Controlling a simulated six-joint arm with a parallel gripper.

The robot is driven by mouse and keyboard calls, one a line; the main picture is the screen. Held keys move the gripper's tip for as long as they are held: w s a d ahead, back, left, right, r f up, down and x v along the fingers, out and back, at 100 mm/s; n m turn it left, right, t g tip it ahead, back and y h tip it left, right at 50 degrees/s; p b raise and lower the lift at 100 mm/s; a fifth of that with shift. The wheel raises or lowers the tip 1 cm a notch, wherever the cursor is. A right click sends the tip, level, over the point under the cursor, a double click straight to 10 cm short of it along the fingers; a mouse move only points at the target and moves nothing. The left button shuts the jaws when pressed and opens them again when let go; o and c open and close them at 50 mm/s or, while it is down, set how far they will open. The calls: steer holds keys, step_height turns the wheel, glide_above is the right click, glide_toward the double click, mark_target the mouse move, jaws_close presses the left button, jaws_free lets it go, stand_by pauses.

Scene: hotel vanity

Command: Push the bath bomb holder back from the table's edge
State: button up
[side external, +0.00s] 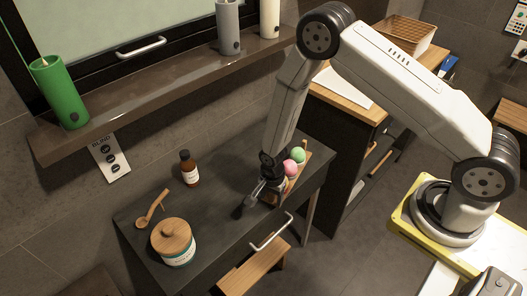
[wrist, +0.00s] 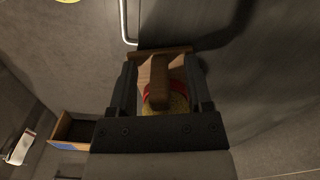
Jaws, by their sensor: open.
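The bath bomb holder (side external: 305,165) is a wooden rack near the front right of the dark table (side external: 218,233). A pink bath bomb (side external: 290,168) and a green bath bomb (side external: 298,155) show in it. My gripper (side external: 258,200) is low over the table at the holder's left end and hides part of it. In the wrist view, the wooden holder (wrist: 160,68) shows between the two fingers of my gripper (wrist: 160,85), with a red and a yellow bath bomb partly visible below. I cannot tell whether the fingers touch the holder.
A wooden-lidded jar (side external: 175,243), a wooden scoop (side external: 152,208) and a brown bottle (side external: 188,168) stand on the table's left part. A white handle (side external: 271,232) sits at the front edge, above a wooden stool (side external: 252,270). The table's middle is clear.

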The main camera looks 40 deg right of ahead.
mark_target(247, 171)
jaws_close()
steer(key=shift+w, duration=0.15)
stand_by(0.4)
steer(key=shift+w+d, duration=0.55)
steer(key=shift+w, duration=1.8)
steer(key=shift+w+d, duration=0.55)
steer(key=shift+w, duration=1.85)
steer(key=shift+w+d, duration=0.55)
steer(key=shift+w, duration=1.8)
jaws_free()
